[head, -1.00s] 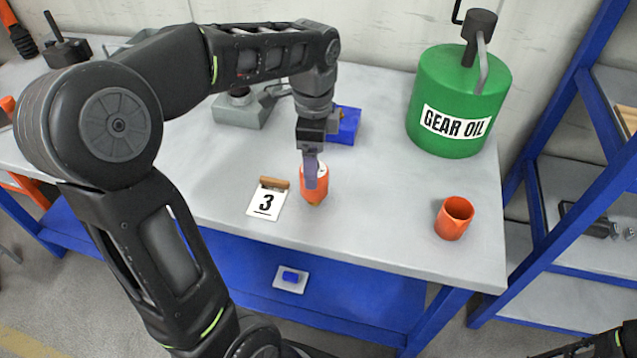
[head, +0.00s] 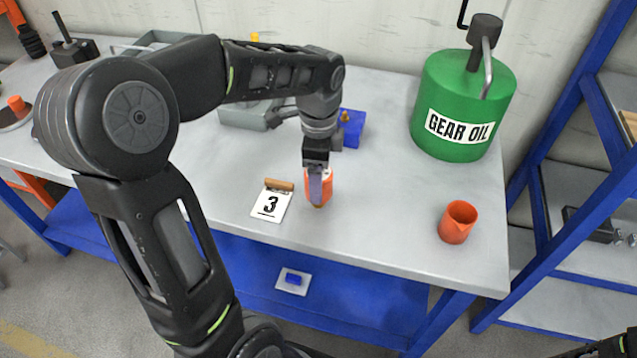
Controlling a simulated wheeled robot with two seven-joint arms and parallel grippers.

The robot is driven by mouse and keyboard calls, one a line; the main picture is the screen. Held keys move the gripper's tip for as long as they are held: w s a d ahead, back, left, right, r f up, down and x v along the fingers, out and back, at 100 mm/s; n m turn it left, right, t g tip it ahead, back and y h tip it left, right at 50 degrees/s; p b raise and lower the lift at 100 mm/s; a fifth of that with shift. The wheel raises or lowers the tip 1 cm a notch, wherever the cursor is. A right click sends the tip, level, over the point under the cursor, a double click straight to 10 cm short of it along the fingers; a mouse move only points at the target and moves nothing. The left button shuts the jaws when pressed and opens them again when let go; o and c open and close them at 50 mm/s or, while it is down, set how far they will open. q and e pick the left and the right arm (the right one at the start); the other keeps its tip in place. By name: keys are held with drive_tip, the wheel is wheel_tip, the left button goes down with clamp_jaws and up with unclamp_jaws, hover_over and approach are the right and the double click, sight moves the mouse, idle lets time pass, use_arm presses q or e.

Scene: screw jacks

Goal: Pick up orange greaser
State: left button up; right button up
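The orange greaser (head: 326,189) stands on the workbench near its front edge, just right of a card marked 3. My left gripper (head: 317,190) points down over it from above. One finger lies across the near face of the greaser and hides part of it. The other finger is hidden, so I cannot tell whether the gripper has closed on it. The greaser's brownish lower end shows just below the finger. My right gripper is not in view; only a dark part of my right arm shows at the bottom right corner.
The "3" card (head: 271,203) sits close left of the greaser. An orange cup (head: 457,223) stands to the right, with a green gear oil can (head: 462,100) behind it. A blue block (head: 351,128) is behind my gripper. The bench is clear between greaser and cup.

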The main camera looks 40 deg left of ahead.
use_arm(q)
wheel_tip(320, 180, down, 4)
drive_tip(key=shift+f, duration=0.15)
idle(0.6)
clamp_jaws()
idle(0.6)
wheel_tip(320, 180, up, 10)
drive_tip(key=shift+r, duration=0.1)
idle(0.6)
idle(0.4)
